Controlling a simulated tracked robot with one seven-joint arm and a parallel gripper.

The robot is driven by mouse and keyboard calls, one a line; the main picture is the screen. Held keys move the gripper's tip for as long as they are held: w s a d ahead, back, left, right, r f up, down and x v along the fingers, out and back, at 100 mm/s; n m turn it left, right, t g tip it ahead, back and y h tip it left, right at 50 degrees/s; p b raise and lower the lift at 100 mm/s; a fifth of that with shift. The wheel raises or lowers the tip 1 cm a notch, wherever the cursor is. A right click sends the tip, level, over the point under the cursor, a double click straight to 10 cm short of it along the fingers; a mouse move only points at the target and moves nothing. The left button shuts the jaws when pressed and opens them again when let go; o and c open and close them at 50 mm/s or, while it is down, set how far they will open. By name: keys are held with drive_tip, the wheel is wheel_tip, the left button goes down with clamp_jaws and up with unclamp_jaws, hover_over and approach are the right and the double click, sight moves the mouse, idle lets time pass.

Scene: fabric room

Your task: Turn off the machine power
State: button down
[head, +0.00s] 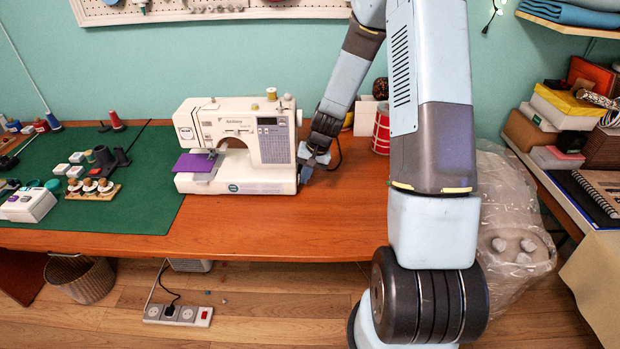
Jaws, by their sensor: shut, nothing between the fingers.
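A white sewing machine (238,146) stands upright on the wooden table. A piece of purple fabric (194,163) lies at its left, under the needle area. My gripper (306,172) is at the machine's right end, low by its side, and is shut with nothing held. It looks very close to or against the side; I cannot tell if it touches. The machine's power switch is not visible; the right side is turned away and partly covered by my gripper. A power strip (178,314) with a dark plug in it lies on the floor below the table.
A green cutting mat (150,200) with thread spools and small sewing items covers the table's left. A red-and-white container (381,130) stands behind my arm. Shelves with boxes (565,110) are at the right. A wicker basket (80,278) is under the table. The table front is clear.

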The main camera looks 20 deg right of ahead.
drive_tip(key=shift+a+r, duration=0.1)
drive_tip(key=d, duration=0.1)
drive_tip(key=s+d, duration=0.1)
drive_tip(key=d, duration=0.1)
drive_tip(key=d+f, duration=0.1)
drive_tip(key=shift+s+d, duration=0.15)
drive_tip(key=shift+s, duration=0.05)
drive_tip(key=s+d+r, duration=0.1)
drive_tip(key=d+r, duration=0.4)
drive_tip(key=r, duration=0.3)
drive_tip(key=shift+s+d, duration=0.15)
drive_tip(key=shift+s, duration=0.15)
drive_tip(key=shift+r, duration=0.2)
drive_tip(key=s+a+r+n+t+h, duration=0.1)
drive_tip(key=s+a+r, duration=0.3)
drive_tip(key=r, duration=0.6)
drive_tip(key=s+a+r+n+t+h, duration=0.1)
drive_tip(key=s+r+h, duration=0.1)
drive_tip(key=s+r, duration=0.6)
drive_tip(key=s+a+r+n+t, duration=0.1)
drive_tip(key=s+r+t, duration=0.1)
drive_tip(key=s+r, duration=0.9)
drive_tip(key=s, duration=0.3)
drive_tip(key=shift+a, duration=0.2)
drive_tip(key=shift+s, duration=0.1)
